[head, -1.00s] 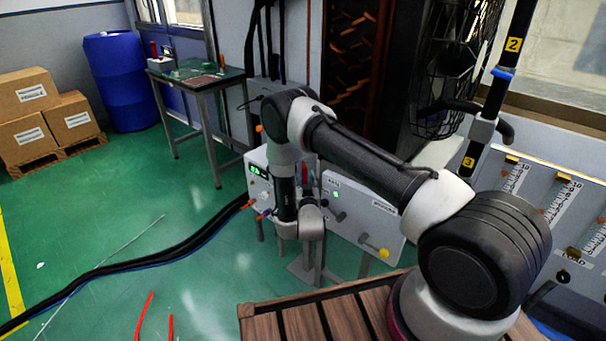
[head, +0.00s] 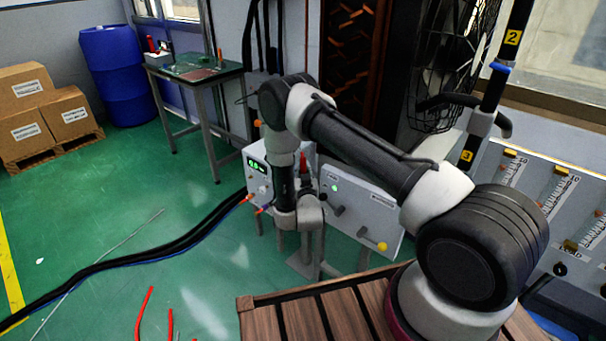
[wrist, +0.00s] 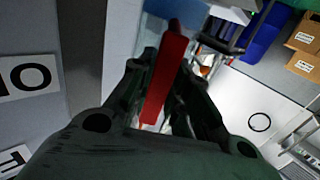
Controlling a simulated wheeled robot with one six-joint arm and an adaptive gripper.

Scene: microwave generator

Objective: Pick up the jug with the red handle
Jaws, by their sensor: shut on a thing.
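A long red handle (wrist: 168,75) runs up the middle of the wrist view, between the two dark fingers of my gripper (wrist: 165,62). The fingers are closed on it from both sides. The rest of the jug is not clearly visible in the wrist view. In the head view, a small red upright piece (head: 303,163) shows just beside the lower end of my arm, in front of the white panels. My gripper is mostly hidden there by my own arm links.
White equipment boxes (head: 258,170) and a panel with a yellow knob (head: 381,246) stand close around my arm's end. Black cables (head: 150,262) and red pieces (head: 146,312) lie on the green floor. A work table (head: 195,68) stands behind.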

